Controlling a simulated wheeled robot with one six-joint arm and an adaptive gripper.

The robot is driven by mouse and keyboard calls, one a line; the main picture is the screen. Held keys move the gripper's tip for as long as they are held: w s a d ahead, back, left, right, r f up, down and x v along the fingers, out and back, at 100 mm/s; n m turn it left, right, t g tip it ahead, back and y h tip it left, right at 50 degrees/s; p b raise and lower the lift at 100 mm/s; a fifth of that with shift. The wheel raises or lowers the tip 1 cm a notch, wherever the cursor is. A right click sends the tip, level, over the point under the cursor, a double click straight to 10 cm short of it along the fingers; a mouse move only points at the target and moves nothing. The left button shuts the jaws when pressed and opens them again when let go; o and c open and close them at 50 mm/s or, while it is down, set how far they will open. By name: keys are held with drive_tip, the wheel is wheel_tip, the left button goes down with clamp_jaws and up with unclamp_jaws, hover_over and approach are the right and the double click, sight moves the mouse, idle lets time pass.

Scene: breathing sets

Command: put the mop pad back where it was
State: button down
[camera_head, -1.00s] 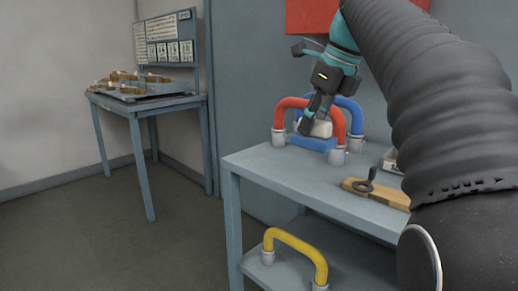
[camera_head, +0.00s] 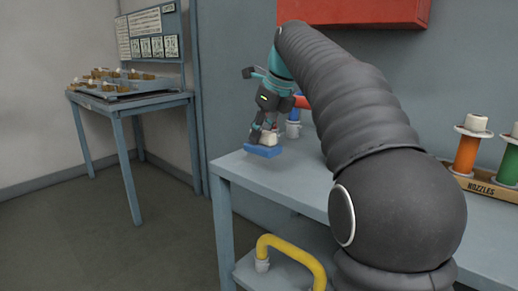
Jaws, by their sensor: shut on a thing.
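The mop pad (camera_head: 264,152) is a small blue slab with a pale block on top, in the head view near the left end of the grey workbench (camera_head: 237,170). My gripper (camera_head: 264,133) points down and is shut on the pale block of the pad. The pad looks slightly tilted and close to the bench top; I cannot tell whether it touches it. A red hose (camera_head: 302,102) and a blue hose (camera_head: 294,115) stand just behind and right of my gripper, mostly hidden by my arm.
A rack of nozzles (camera_head: 483,190) with orange and green spools stands at the right. A yellow hose (camera_head: 290,250) sits on the lower shelf. A side table (camera_head: 130,104) with a tray stands at the left. A red box (camera_head: 360,12) hangs on the wall.

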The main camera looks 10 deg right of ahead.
sight(261, 148)
drive_tip(key=shift+w+a+f+b, duration=0.1)
drive_tip(key=shift+f+b, duration=0.5)
drive_tip(key=shift+f, duration=1.5)
drive_tip(key=shift+f, duration=0.1)
drive_tip(key=c, duration=0.9)
unclamp_jaws()
drive_tip(key=shift+c, duration=0.2)
